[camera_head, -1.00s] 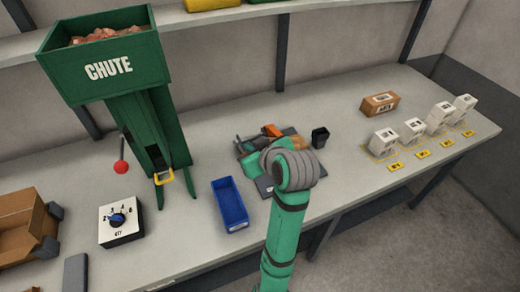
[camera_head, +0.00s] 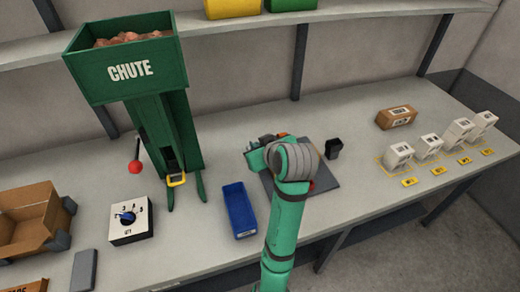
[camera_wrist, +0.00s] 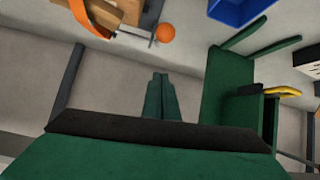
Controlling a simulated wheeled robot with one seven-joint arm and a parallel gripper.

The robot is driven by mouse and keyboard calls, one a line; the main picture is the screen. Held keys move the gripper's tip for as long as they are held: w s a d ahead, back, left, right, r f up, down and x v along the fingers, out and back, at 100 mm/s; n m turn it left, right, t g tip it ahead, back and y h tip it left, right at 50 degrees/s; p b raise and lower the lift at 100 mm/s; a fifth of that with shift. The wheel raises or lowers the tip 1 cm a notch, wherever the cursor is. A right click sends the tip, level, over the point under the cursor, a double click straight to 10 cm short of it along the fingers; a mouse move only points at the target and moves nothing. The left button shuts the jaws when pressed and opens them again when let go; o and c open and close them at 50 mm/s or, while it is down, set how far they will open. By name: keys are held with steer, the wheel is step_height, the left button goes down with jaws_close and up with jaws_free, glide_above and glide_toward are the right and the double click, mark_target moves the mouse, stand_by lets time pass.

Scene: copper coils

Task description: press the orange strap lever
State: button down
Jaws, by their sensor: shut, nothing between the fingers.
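An orange curved strap-like part (camera_wrist: 92,18) shows at the top left of the wrist view, beside a brown block (camera_wrist: 125,10). An orange ball (camera_wrist: 166,32) sits at the end of a thin rod next to them. I cannot tell for sure which of these is the strap lever. In the head view only a sliver of orange (camera_head: 282,135) shows behind my arm. My gripper (camera_wrist: 161,88) is shut and empty, with clear space between its fingertips and the orange parts in the wrist view.
A blue bin (camera_head: 238,210) stands left of my arm. The green chute (camera_head: 155,120) with a red-ball lever (camera_head: 135,168) and a dial box (camera_head: 130,219) is further left. A black cup (camera_head: 333,149) and white boxes (camera_head: 429,146) stand to the right.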

steer(key=shift+w+a+f, duration=0.1)
steer(key=shift+w+f, duration=0.15)
steer(key=shift+f, duration=0.75)
steer(key=shift+w+d+f, duration=0.1)
steer(key=shift+w+f, duration=0.15)
steer(key=shift+f, duration=0.75)
steer(key=shift+w+a+f, duration=0.1)
steer(key=shift+w+f, duration=0.15)
steer(key=shift+f, duration=0.75)
